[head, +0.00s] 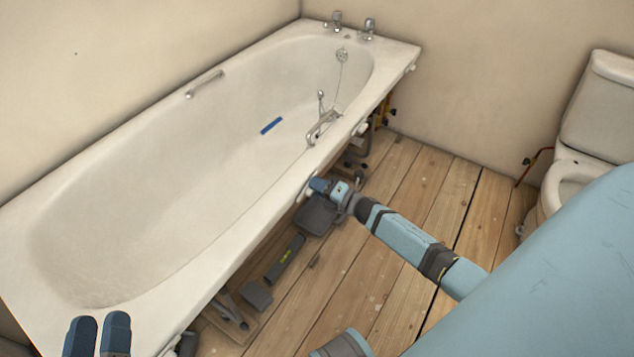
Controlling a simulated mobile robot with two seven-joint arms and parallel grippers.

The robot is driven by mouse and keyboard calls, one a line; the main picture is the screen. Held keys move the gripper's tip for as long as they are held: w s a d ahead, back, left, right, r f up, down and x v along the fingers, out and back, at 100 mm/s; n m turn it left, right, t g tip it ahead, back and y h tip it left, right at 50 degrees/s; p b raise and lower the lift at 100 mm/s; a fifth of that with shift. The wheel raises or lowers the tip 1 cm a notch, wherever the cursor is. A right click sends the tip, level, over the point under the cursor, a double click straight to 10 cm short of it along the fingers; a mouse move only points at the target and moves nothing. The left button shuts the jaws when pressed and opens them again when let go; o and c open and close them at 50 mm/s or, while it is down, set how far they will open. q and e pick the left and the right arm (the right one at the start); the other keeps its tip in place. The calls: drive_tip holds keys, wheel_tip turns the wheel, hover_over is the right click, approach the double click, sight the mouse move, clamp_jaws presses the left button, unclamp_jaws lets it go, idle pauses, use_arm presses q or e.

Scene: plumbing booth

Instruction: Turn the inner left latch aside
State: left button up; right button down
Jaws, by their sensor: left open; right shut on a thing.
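The inner left latch (301,194) is a small white piece under the bath's front rim, partly hidden by my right gripper. My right gripper (316,186) is at the rim, shut on this latch; the fingers hide most of the grip, and I cannot tell how far the latch is turned. My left gripper (98,324) is at the bottom left edge of the view, open and empty, over the near end of the bath. Another white latch (361,129) shows further along the rim, and one more (411,69) near the far corner.
The white bath (160,170) has a blue strip (271,126) and a mixer tap (323,124). Its front is open, with pipes (357,150) and dark tools (285,262) below on the plank floor (420,190). A toilet (590,130) stands at the right.

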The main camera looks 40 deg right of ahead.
use_arm(q)
drive_tip(key=shift+w+a+f+g+y+p, duration=0.1)
drive_tip(key=shift+a+f+g+y+p, duration=0.15)
drive_tip(key=shift+f, duration=0.25)
drive_tip(key=shift+a+f+g+y+p, duration=0.15)
drive_tip(key=shift+f+g+p, duration=0.1)
drive_tip(key=shift+f, duration=0.25)
use_arm(e)
drive_tip(key=shift+f+m, duration=0.15)
drive_tip(key=shift+m, duration=1.05)
use_arm(q)
drive_tip(key=shift+f, duration=0.25)
use_arm(e)
drive_tip(key=c, duration=1.1)
unclamp_jaws()
use_arm(q)
drive_tip(key=shift+d+r, duration=0.1)
drive_tip(key=f, duration=0.1)
drive_tip(key=a+f+g+y+p, duration=0.1)
drive_tip(key=f, duration=0.1)
drive_tip(key=a+f+g+y+p, duration=0.1)
drive_tip(key=shift+s+a+f, duration=0.1)
drive_tip(key=shift+s+f, duration=0.25)
drive_tip(key=shift+f, duration=0.05)
use_arm(e)
drive_tip(key=v, duration=1.4)
drive_tip(key=shift+w, duration=0.1)
